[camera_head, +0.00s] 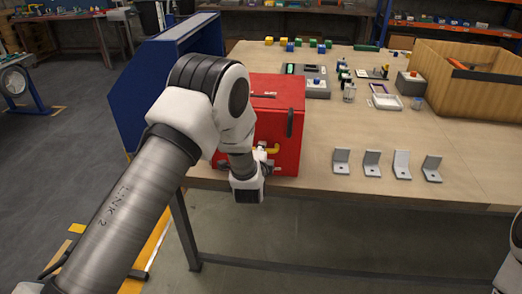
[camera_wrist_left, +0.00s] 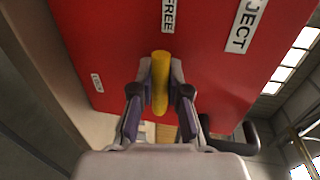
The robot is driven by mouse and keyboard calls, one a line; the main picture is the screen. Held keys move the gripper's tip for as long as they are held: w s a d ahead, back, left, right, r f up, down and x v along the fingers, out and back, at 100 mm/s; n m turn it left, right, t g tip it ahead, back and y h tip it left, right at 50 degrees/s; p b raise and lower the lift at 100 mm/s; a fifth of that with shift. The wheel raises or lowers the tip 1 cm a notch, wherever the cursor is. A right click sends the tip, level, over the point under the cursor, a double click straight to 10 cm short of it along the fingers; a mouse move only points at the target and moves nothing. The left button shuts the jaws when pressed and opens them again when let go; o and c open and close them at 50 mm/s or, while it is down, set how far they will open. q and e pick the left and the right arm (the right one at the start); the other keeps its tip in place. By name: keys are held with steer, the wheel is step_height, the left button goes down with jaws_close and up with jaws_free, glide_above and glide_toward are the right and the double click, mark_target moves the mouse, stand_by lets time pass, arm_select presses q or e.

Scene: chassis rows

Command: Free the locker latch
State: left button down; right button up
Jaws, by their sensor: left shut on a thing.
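The red locker (camera_head: 280,92) stands at the left front edge of the wooden table. Its yellow latch (camera_head: 272,149) is on the front face, low down, partly hidden by my left arm. In the left wrist view the yellow latch (camera_wrist_left: 160,72) lies between the fingers of my left gripper (camera_wrist_left: 160,88), which is shut on it. A white label reading "FREE" (camera_wrist_left: 168,15) is close to the latch. Another label, cut off to "JECT" (camera_wrist_left: 246,24), is to its right. My left gripper (camera_head: 265,158) is in front of the locker in the head view.
A blue panel (camera_head: 145,85) stands left of the locker. Several grey angle brackets (camera_head: 372,163) line the table front to its right. A wooden crate (camera_head: 480,106) is at the right. The table between locker and brackets is clear.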

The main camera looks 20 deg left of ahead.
arm_select(q)
steer(key=c, duration=1.1)
jaws_free()
steer(key=shift+c, duration=0.2)
steer(key=v, duration=1.2)
